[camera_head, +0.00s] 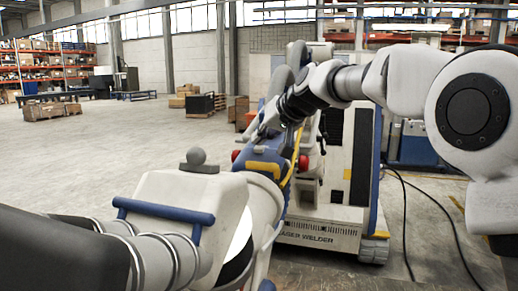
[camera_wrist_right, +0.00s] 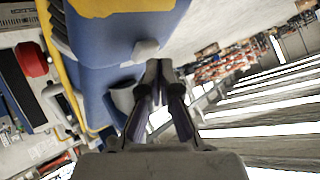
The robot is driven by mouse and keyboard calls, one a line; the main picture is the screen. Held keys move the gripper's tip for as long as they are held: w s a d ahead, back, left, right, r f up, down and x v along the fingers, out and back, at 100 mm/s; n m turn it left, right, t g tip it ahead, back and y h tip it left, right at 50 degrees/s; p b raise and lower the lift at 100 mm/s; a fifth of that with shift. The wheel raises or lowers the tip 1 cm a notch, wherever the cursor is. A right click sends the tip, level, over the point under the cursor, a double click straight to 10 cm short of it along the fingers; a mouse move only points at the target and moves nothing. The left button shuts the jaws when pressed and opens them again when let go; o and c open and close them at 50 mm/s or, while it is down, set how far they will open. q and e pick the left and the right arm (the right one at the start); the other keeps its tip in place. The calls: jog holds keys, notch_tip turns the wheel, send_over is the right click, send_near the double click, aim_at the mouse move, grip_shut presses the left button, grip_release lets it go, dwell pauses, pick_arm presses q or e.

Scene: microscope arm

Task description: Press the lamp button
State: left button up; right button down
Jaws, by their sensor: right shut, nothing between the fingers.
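The microscope arm of the laser welder runs from the lower left, with a white head (camera_head: 190,195) and a blue housing (camera_head: 263,160). The blue housing also fills the upper left of the right wrist view (camera_wrist_right: 105,62). My right gripper (camera_head: 262,132) reaches in from the right, and its tips are at the top of the blue housing. In the wrist view my right gripper (camera_wrist_right: 158,66) is shut and empty. Its tips are beside a small pale grey raised piece (camera_wrist_right: 146,49) on the housing; I cannot tell whether they touch or whether this is the lamp button. My left gripper is out of view.
The white welder cabinet (camera_head: 320,232) stands behind the microscope arm. Red knobs (camera_head: 303,163) and a yellow hose (camera_head: 291,172) are close to the blue housing. Black cables (camera_head: 405,215) lie on the floor at right. Open floor (camera_head: 90,150) extends at left.

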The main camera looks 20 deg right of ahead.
jog(key=shift+f+b, duration=0.3)
jog(key=shift+f, duration=0.2)
dwell(0.4)
jog(key=shift+r, duration=0.15)
jog(key=shift+r+p, duration=0.75)
jog(key=shift+s+a, duration=0.1)
jog(key=shift+s, duration=0.05)
jog(key=shift+r+p, duration=0.45)
jog(key=shift+r, duration=0.1)
jog(key=r+p, duration=0.1)
jog(key=r, duration=0.1)
jog(key=s+r+p, duration=0.1)
jog(key=shift+a+r+p, duration=0.35)
jog(key=shift+r, duration=0.05)
